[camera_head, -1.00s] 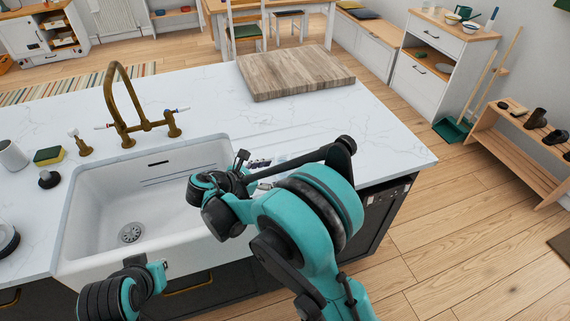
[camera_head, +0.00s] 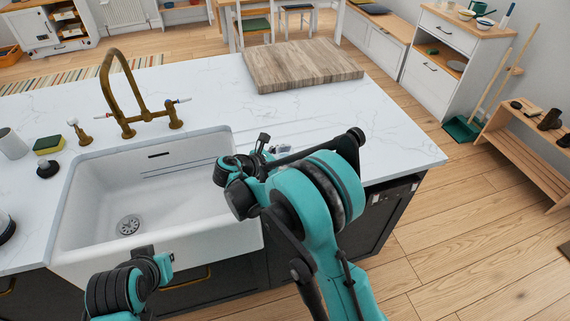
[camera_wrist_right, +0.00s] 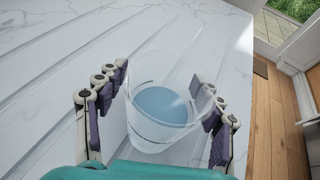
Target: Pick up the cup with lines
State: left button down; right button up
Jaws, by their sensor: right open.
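A clear cup (camera_wrist_right: 160,108) with a pale blue bottom and a thin dark line round its lower part stands on the white worktop in the right wrist view. My right gripper (camera_wrist_right: 160,110) is open, with its purple-padded fingers on either side of the cup. Whether the right-hand fingers touch it I cannot tell. In the head view my right gripper (camera_head: 275,149) is over the worktop right of the sink, mostly behind its own wrist, and I cannot make out the cup there.
The white sink (camera_head: 75,215) with a brass tap (camera_head: 125,105) lies left of my right gripper. A wooden board (camera_head: 303,66) lies at the back of the worktop (camera_head: 395,130). A sponge (camera_head: 48,144) and a grey cup (camera_head: 13,144) are at the left. The worktop's right side is clear.

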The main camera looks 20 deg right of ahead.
jog(key=c, duration=1.5)
grip_shut()
jog(key=shift+r, duration=0.2)
